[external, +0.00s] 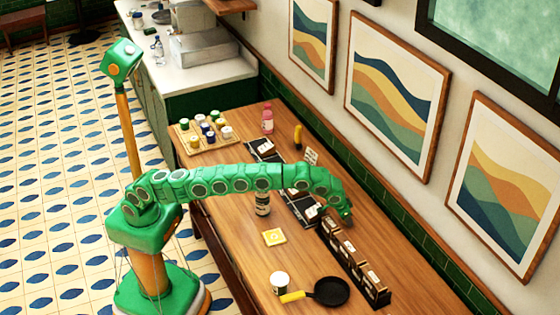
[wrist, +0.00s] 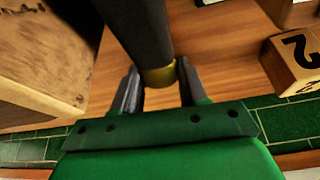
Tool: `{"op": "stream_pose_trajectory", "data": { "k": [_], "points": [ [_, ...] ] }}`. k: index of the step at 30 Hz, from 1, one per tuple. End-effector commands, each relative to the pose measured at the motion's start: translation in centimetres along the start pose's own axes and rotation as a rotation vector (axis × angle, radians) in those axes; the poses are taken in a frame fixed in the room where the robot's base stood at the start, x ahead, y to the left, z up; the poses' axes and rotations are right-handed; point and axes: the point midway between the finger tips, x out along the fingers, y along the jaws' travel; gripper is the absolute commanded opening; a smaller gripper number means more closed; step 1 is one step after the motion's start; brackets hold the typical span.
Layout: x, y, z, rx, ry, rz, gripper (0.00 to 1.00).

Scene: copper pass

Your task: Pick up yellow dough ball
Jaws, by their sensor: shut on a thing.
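My green gripper (wrist: 158,85) is low over the wooden table in the wrist view, its fingers on either side of the end of a dark cylinder with a gold band (wrist: 158,74). The jaws are shut on this cylinder. In the external view my gripper (external: 347,215) is near the table's wall side, at the end of a row of dark boxes. I cannot pick out a yellow dough ball for certain. A tray (external: 181,137) at the table's far end holds several small round things, including yellow ones (external: 194,142).
A number block (wrist: 292,65) and a large wooden box (wrist: 45,50) flank my gripper. The row of dark boxes (external: 351,258) runs along the wall. A black pan (external: 331,291), white cup (external: 280,283), yellow square (external: 274,237) and dark bottle (external: 262,204) stand on the table.

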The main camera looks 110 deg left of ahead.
Motion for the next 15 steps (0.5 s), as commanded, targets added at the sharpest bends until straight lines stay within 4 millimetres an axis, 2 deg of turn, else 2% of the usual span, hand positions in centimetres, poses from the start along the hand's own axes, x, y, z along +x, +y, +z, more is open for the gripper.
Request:
{"op": "stream_pose_trajectory", "data": {
  "k": [8,15],
  "points": [
    [-0.2,0.0,-0.1,0.0,0.0,0.0,0.13],
    [-1.7,0.0,-0.8,-0.001,0.002,0.001,0.13]
  ]
}}
